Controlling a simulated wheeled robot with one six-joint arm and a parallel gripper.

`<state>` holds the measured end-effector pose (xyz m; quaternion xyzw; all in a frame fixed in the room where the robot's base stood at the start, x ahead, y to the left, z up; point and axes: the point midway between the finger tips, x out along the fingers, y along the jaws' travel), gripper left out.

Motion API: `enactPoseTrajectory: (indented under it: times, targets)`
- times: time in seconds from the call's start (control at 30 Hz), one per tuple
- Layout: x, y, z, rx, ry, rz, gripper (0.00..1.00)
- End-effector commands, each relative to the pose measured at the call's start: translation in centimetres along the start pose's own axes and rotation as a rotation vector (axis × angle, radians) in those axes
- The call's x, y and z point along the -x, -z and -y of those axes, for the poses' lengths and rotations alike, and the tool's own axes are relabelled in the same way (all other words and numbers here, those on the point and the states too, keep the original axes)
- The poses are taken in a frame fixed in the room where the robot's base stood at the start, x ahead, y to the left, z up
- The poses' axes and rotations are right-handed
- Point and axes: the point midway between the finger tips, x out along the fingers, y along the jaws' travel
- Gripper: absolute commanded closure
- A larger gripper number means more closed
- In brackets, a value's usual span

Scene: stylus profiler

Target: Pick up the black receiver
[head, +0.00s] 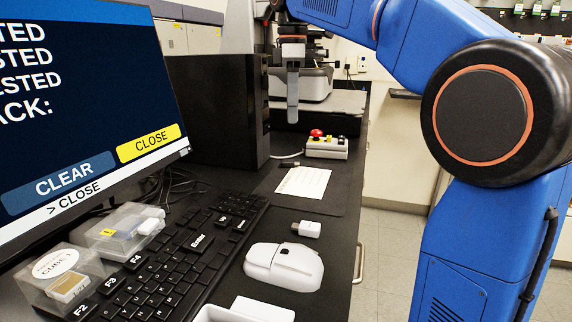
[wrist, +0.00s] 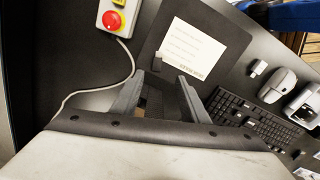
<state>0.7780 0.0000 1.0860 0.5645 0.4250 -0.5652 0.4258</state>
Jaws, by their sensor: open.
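A small black piece, which looks like the black receiver (head: 289,164), lies at the far edge of a white printed card (head: 304,184). In the wrist view the dark piece (wrist: 157,61) shows at the card's lower left corner, just beyond my fingertips. My gripper (head: 292,118) hangs pointing down above the bench, behind and above the card in the head view. In the wrist view my gripper (wrist: 161,76) has its two grey fingers apart, with nothing held between them.
A control box with a red button (head: 327,146) stands behind the card. A monitor (head: 80,110) and clear boxes (head: 66,280) fill the left. The bench edge is right.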

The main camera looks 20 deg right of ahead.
Motion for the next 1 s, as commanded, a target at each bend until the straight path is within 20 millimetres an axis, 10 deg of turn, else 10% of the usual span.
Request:
enactPoseTrajectory:
  times: [1.0]
  targets:
    - [-12.2, 1.2, -0.6, -0.001, 0.001, -0.001, 0.59]
